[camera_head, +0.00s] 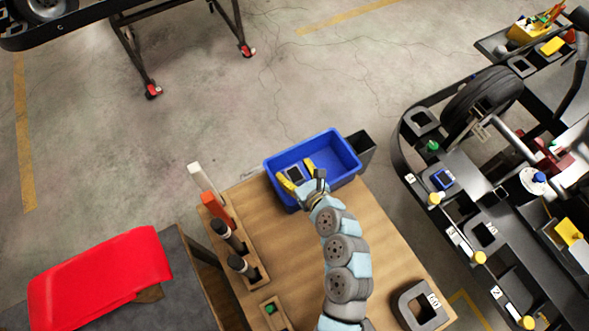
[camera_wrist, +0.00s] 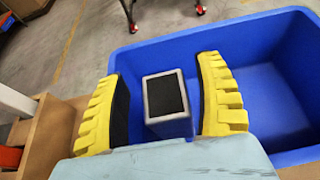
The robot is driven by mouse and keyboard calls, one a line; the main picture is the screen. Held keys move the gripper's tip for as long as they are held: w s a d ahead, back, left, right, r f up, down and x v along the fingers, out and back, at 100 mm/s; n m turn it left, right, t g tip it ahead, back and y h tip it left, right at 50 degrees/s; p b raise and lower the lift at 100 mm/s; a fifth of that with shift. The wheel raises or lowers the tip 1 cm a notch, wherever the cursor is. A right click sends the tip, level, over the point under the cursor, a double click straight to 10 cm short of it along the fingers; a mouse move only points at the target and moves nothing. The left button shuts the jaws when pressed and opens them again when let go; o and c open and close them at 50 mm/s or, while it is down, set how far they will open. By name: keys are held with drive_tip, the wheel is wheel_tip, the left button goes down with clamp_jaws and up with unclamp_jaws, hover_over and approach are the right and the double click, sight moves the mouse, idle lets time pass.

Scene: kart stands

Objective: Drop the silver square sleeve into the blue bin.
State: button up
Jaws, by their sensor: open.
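The silver square sleeve (camera_wrist: 168,122), with a dark square opening, shows between the two yellow fingers of my gripper (camera_wrist: 162,82) in the wrist view. The fingers are open, with a gap on each side of the sleeve. Blue bin surface lies around and behind the sleeve. In the head view my gripper (camera_head: 298,173) is over the left part of the blue bin (camera_head: 343,164), and the sleeve (camera_head: 295,175) shows between its fingers. I cannot tell whether the sleeve rests on the bin floor or is above it.
The bin stands at the far edge of a wooden table (camera_head: 285,235), with a dark container (camera_head: 361,145) beside it. A rack of upright tools (camera_head: 228,235) is on the left. A grey square block (camera_head: 418,305) sits at the front right. A kart frame (camera_head: 470,215) stands to the right.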

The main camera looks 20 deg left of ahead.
drive_tip(key=shift+r+b, duration=0.35)
drive_tip(key=shift+r, duration=0.05)
drive_tip(key=shift+v, duration=1.25)
drive_tip(key=p+v, duration=0.1)
drive_tip(key=v, duration=0.8)
drive_tip(key=shift+d+r, duration=0.15)
drive_tip(key=shift+r, duration=0.2)
drive_tip(key=shift+s, duration=0.2)
